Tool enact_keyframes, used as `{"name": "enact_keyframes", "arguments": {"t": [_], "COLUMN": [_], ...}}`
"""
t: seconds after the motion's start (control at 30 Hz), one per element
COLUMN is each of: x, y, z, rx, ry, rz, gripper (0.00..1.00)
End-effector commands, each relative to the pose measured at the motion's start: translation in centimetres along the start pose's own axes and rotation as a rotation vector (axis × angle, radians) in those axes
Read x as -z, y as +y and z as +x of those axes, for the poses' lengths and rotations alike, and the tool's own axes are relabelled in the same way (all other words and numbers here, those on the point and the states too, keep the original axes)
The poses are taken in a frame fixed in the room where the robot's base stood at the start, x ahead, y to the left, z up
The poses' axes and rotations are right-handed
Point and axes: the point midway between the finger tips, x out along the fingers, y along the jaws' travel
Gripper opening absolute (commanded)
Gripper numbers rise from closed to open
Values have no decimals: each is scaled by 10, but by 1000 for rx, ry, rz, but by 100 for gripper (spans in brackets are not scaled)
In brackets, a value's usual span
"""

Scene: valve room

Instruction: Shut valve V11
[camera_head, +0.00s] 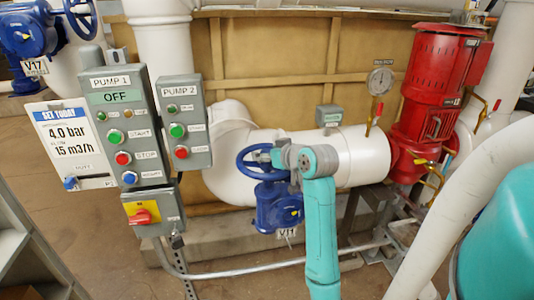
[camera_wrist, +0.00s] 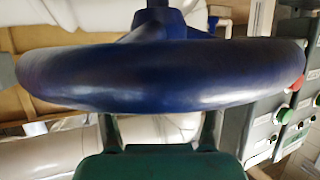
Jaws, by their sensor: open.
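Valve V11 has a blue body (camera_head: 277,208) on the white pipe, with its tag (camera_head: 287,233) below. Its blue handwheel (camera_head: 245,163) is partly hidden behind my wrist in the head view. In the wrist view the handwheel's thick rim (camera_wrist: 160,78) fills the upper middle, very close. My gripper (camera_wrist: 160,122) is open, its two fingers wide apart and reaching up to the rim's lower edge. The fingertips are hidden by the rim, so I cannot tell whether they touch it. In the head view the fingers are hidden behind my wrist.
Grey control boxes PUMP 1 (camera_head: 126,124) and PUMP 2 (camera_head: 183,140) stand left of the wheel, with a red-and-yellow switch (camera_head: 142,216) below. A second blue valve, V17 (camera_head: 27,37), is at upper left. A red pump motor (camera_head: 428,90) and gauge (camera_head: 381,80) stand right.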

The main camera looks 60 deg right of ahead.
Motion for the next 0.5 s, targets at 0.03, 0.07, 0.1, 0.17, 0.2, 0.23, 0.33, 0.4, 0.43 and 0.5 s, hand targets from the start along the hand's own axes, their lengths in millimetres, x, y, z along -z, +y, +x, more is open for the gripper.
{"name": "enact_keyframes", "arguments": {"t": [0.03, 0.07, 0.1, 0.17, 0.2, 0.23, 0.33, 0.4, 0.43, 0.5], "x": [0, 0, 0, 0, 0, 0, 0, 0, 0, 0], "y": [0, 0, 0, 0, 0, 0, 0, 0, 0, 0], "z": [2, 3, 3, 4, 4, 3, 3, 3, 3, 3], "rx": [0, 0, 0, 0, 0, 0, 0, 1, 1, 1], "ry": [-1, -1, 0, 0, 0, 0, 0, 0, 0, 0], "rz": [0, 0, 0, 0, 0, 0, -1, -1, -1, -1], "gripper": [68, 68, 68, 68, 68, 68, 65, 48, 40, 23]}}
